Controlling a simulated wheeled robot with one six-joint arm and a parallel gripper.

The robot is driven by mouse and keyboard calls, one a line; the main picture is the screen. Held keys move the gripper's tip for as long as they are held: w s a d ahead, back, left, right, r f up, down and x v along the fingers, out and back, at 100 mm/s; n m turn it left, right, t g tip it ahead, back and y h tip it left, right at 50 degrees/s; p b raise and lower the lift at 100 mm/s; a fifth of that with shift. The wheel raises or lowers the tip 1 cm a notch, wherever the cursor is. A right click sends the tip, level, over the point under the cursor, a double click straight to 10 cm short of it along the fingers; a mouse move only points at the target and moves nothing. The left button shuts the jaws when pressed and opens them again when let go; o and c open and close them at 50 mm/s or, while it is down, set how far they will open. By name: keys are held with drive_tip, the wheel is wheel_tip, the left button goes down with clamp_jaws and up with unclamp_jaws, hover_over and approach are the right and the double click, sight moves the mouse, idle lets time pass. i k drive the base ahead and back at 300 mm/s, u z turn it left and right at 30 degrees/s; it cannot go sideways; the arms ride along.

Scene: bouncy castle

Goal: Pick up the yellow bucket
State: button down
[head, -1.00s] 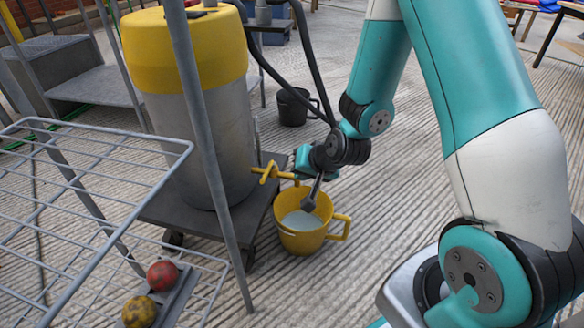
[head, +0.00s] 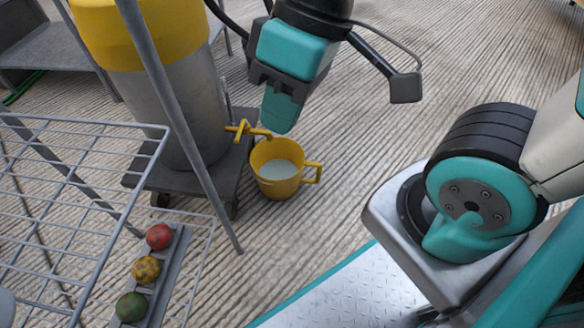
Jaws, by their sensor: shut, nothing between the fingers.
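The yellow bucket (head: 281,189) stands upright on the grooved floor, with pale liquid or a pale inside showing and its handle on the right. A yellow tap (head: 247,130) reaches out over its left rim. My gripper (head: 279,112) is raised, above and nearer the camera than the bucket, pointing down. It appears shut and empty, apart from the bucket. My gripper covers part of the floor behind the bucket.
A steel drum (head: 180,120) with a yellow top stands on a dark wheeled platform (head: 160,188) left of the bucket. A wire rack (head: 80,180) and a slanted pole are at left. Red, yellow and green balls (head: 146,269) lie on a tray. Floor right of the bucket is clear.

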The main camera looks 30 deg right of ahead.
sight(277, 165)
drive_tip(key=z, duration=0.35)
drive_tip(key=k, duration=0.9)
drive_tip(key=u, duration=0.45)
